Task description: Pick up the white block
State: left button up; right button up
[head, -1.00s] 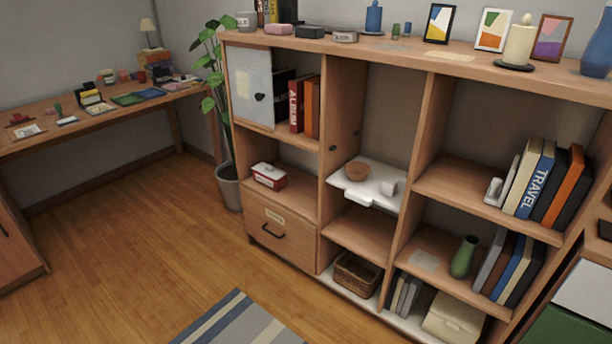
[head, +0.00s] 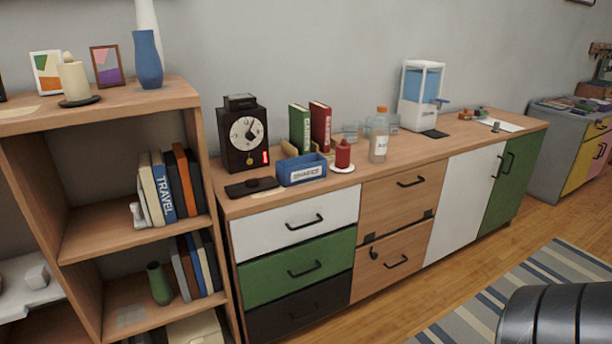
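A small white block (head: 36,276) sits on a white tray-like shelf piece (head: 14,300) in a shelf compartment at the lower left edge of the head view. The tray is cut off by the picture's left edge. Another small pale object (head: 138,214) stands beside the books on the shelf to its right; its exact shape is hard to tell. Neither of my grippers shows. A dark, ribbed rounded part, probably of my own arm, is at the lower right.
A wooden shelf unit (head: 130,103) holds books, a green vase (head: 159,284) and a candle. Right of it stands a sideboard (head: 440,160) with a clock (head: 245,132), blue box (head: 302,170), bottle (head: 379,137) and water dispenser (head: 421,95). Floor with a striped rug (head: 560,270) is at the lower right.

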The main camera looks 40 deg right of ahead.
aim_at(38, 277)
jog(key=u, duration=1.6)
jog(key=i, duration=2.7)
jog(key=z, duration=1.75)
